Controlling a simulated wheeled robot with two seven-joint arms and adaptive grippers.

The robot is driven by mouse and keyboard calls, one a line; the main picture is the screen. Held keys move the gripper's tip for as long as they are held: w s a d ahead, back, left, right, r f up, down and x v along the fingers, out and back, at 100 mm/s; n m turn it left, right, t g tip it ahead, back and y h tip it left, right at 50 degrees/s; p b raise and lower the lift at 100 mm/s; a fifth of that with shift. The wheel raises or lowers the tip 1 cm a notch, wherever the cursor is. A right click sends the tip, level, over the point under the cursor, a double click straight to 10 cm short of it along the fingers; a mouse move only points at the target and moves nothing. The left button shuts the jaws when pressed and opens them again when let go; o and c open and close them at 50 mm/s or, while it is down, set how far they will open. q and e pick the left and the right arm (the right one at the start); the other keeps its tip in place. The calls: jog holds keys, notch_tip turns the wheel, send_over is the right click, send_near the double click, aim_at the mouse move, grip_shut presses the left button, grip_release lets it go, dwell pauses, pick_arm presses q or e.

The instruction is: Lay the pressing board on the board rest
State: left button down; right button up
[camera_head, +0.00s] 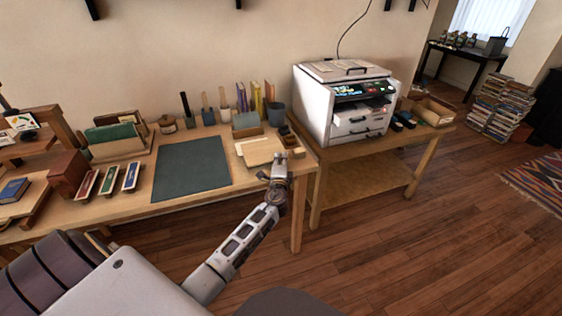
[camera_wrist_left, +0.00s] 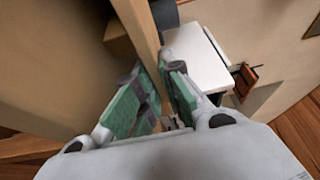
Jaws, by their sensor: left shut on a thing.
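The pressing board (camera_head: 264,152) is a pale wooden panel at the right end of the workbench, at my left gripper. My left gripper (camera_head: 279,177) is shut on the board's near right edge. In the left wrist view the green-padded fingers (camera_wrist_left: 163,98) close on a narrow wooden edge (camera_wrist_left: 142,35). A second pale wooden piece (camera_head: 246,140) shows just behind the board and may be the board rest; I cannot tell whether the two touch. The underside of the board is hidden. My right gripper is not in view.
A dark green mat (camera_head: 191,168) lies left of the board on the workbench. A small wooden box (camera_head: 291,143) stands close to its right. A white printer (camera_head: 343,100) stands on the side table. Pots and brushes line the back.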

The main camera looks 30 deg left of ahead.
pick_arm(q)
jog(key=c, duration=1.8)
grip_release()
jog(key=shift+f, duration=0.1)
jog(key=shift+c, duration=0.2)
jog(key=shift+s, duration=0.15)
jog(key=v, duration=1.1)
jog(key=shift+s+d, duration=0.25)
jog(key=shift+s, duration=0.05)
